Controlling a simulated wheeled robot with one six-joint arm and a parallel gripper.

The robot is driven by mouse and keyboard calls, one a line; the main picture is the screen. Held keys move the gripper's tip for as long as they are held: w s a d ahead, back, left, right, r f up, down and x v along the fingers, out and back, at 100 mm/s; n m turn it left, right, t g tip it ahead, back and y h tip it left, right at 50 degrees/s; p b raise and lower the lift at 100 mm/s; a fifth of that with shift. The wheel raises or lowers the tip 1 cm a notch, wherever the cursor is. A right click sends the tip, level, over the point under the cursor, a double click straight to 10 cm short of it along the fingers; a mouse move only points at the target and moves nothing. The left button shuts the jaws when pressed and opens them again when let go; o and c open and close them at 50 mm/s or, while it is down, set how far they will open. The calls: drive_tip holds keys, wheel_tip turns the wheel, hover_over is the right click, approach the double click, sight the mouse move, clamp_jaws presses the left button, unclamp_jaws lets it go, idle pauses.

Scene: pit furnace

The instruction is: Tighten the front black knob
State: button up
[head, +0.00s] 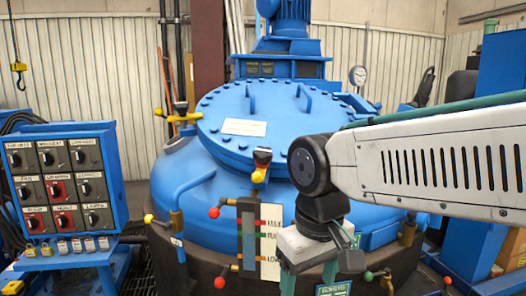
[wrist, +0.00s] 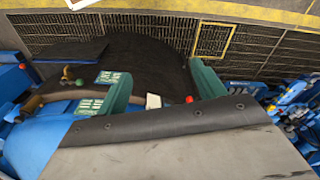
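A black knob (head: 262,155) sits on a yellow clamp (head: 259,175) at the front edge of the round blue furnace lid (head: 215,105). Another black knob (head: 180,107) on a yellow bracket stands at the lid's left side. My gripper (head: 317,272) hangs pointing down, right of and lower than the front knob, and apart from it. In the wrist view, its two green fingers (wrist: 155,76) are spread with a gap and nothing held between them. I cannot pick out the front knob in the wrist view.
Red-tipped levers and a level gauge (head: 249,238) stand on the furnace front, left of my gripper. A blue control box (head: 65,180) with several black switches stands at the left. Blue machinery (head: 500,70) stands at the right. In the wrist view, dark floor grating (wrist: 280,50) lies beyond.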

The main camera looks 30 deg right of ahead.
sight(263, 150)
drive_tip(key=w+d+r+n+t+h, duration=0.15)
drive_tip(key=w+d+r, duration=0.25)
drive_tip(key=w+r, duration=0.8)
drive_tip(key=w+d+r+n+t, duration=0.25)
drive_tip(key=w+d+r, duration=0.25)
drive_tip(key=w+r, duration=0.75)
drive_tip(key=shift+m, duration=0.4)
drive_tip(key=x, duration=0.8)
drive_tip(key=w+a+x, duration=0.1)
drive_tip(key=x, duration=0.3)
drive_tip(key=shift+w, duration=0.15)
drive_tip(key=c, duration=1)
